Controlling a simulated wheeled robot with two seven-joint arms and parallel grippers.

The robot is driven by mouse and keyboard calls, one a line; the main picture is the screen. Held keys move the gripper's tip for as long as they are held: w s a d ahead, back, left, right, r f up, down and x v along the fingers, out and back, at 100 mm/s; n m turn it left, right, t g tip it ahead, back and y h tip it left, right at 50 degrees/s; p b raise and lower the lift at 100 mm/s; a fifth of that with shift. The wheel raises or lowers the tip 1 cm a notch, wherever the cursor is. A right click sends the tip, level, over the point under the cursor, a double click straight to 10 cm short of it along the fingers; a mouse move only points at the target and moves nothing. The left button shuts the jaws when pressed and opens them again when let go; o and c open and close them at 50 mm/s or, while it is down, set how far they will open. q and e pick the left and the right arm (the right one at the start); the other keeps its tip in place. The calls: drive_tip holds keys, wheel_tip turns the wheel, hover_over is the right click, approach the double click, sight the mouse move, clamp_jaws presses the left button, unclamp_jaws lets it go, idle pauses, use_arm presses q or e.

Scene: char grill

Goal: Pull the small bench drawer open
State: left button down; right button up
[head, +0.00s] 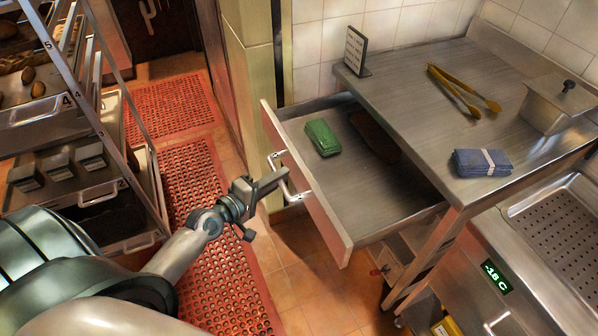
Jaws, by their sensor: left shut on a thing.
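The bench drawer (372,206) stands well out from under the steel bench top (415,108), on its left side. Its front panel (312,205) faces left and carries a metal bar handle (281,170). A green folded cloth (322,138) and a dark flat item (375,136) lie inside the drawer. My left gripper (279,183) is at the handle, shut on it. The gripper partly covers the handle. My right gripper does not show in the head view.
Tongs (462,90), a blue folded cloth (482,162), a lidded steel container (556,104) and a small sign (355,52) stand or lie on the bench. A tray rack (90,160) stands at left. Red perforated mats (205,205) cover the floor between.

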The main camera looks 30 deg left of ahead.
use_arm(q)
drive_tip(key=shift+s+a, duration=0.75)
drive_tip(key=shift+s, duration=0.25)
drive_tip(key=c, duration=1.7)
unclamp_jaws()
drive_tip(key=shift+c, duration=0.2)
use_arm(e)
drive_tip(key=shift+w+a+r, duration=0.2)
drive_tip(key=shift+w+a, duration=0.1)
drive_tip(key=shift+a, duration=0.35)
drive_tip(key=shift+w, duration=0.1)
